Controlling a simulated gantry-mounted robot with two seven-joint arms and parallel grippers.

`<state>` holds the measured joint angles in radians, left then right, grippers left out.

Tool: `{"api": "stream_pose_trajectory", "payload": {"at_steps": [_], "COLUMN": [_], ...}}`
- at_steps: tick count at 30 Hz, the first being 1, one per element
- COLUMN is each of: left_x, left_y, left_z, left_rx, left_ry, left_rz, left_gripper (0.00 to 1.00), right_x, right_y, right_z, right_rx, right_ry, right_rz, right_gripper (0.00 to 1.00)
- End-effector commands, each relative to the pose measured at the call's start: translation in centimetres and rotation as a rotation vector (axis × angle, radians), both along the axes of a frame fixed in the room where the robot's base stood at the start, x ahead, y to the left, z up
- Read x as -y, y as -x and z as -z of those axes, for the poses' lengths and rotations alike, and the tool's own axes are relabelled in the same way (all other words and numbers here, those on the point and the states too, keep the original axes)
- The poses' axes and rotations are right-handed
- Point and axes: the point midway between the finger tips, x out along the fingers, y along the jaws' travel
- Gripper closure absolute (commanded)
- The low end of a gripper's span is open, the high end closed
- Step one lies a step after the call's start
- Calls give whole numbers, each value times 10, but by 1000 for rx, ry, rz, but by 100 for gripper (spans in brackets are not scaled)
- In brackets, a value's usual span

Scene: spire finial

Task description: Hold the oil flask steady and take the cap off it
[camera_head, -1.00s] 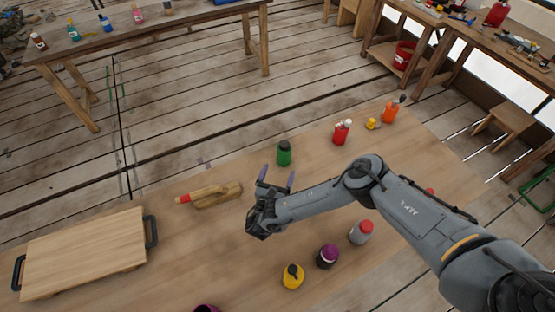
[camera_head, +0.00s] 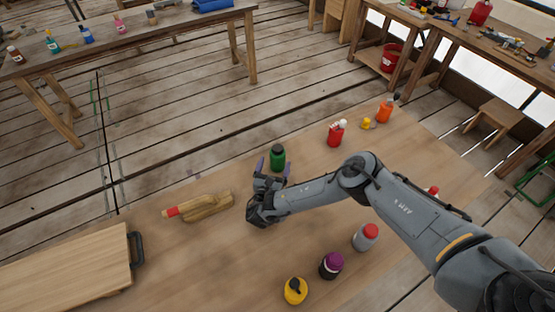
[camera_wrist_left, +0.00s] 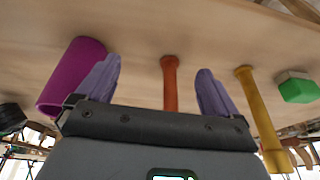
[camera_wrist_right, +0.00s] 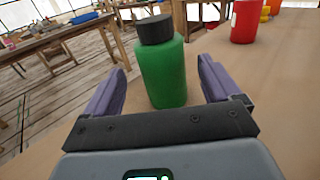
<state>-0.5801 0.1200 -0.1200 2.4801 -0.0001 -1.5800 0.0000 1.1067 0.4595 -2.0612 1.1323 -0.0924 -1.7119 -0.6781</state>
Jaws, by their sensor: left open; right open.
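A green flask with a black cap (camera_head: 277,157) stands upright on the wooden table; I take it as the oil flask. It also shows large in the right wrist view (camera_wrist_right: 164,72), cap on top. My right gripper (camera_head: 273,170) is open just on the near side of it. In the right wrist view its fingers (camera_wrist_right: 162,70) point at the flask, which stands in line with the gap; contact cannot be told. My left gripper is outside the head view. In the left wrist view (camera_wrist_left: 158,67) it is open, with an orange rod-like thing (camera_wrist_left: 170,82) seen between its fingers.
Red (camera_head: 336,133), orange (camera_head: 385,111), grey (camera_head: 365,238), purple-capped (camera_head: 331,266) and yellow (camera_head: 295,291) containers stand around my right arm. A wooden brush-like tool (camera_head: 204,206) and a handled board (camera_head: 70,271) lie left. A magenta cylinder (camera_wrist_left: 72,77) shows in the left wrist view.

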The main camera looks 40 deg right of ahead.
Motion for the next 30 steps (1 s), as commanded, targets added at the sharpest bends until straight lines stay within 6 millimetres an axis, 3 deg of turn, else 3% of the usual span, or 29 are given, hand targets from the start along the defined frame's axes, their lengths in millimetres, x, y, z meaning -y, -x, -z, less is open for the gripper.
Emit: {"api": "stream_pose_trajectory", "payload": {"at_steps": [9, 20, 30], "left_x": [0, 0, 0], "left_y": [0, 0, 0], "left_z": [6, 6, 6], "left_rx": [0, 0, 0], "left_ry": [0, 0, 0], "left_rz": [0, 0, 0], "left_gripper": [6, 6, 6], "right_x": [32, 37, 37], "right_y": [-22, -25, -25], "right_z": [-4, -5, -5], "right_rx": [3, 1, 1], "right_ry": [0, 0, -1], "right_rz": [2, 1, 1], "right_gripper": [10, 11, 63]}}
